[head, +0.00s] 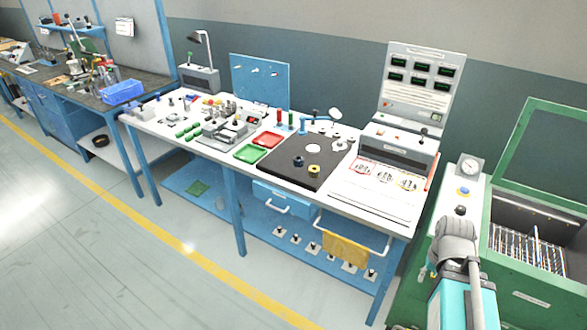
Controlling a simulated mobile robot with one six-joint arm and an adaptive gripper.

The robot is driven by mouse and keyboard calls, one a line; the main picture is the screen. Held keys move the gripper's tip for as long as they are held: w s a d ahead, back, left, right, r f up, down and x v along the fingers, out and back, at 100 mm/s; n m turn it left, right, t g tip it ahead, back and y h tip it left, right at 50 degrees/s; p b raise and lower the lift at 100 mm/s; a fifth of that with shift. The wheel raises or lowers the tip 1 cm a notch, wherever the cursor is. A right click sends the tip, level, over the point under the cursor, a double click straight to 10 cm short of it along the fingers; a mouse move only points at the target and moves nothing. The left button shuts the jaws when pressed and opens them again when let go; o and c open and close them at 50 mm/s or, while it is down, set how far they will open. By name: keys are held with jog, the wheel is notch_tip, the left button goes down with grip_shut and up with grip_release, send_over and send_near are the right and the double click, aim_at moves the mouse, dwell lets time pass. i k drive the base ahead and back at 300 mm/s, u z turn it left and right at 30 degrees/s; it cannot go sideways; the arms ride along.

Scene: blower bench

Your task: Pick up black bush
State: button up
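A small round black bush (298,161) sits on the dark mat (283,177) on the white workbench. A brass-coloured ring with a dark centre (314,170) lies just to its right, apart from it. My arm, with grey and teal parts, shows at the bottom right in front of the green cabinet, well away from the bush. I cannot make out any gripper fingers there, so I cannot see whether my gripper is open or holds something.
A red tray (267,139) and a green tray (250,154) lie left of the mat. A grey fixture (224,132) and small parts stand further left. A display panel (416,80) rises behind the bench. The green cabinet (523,290) stands at right. The floor in front is clear.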

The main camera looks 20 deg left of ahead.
aim_at(298, 160)
jog(key=u, duration=0.85)
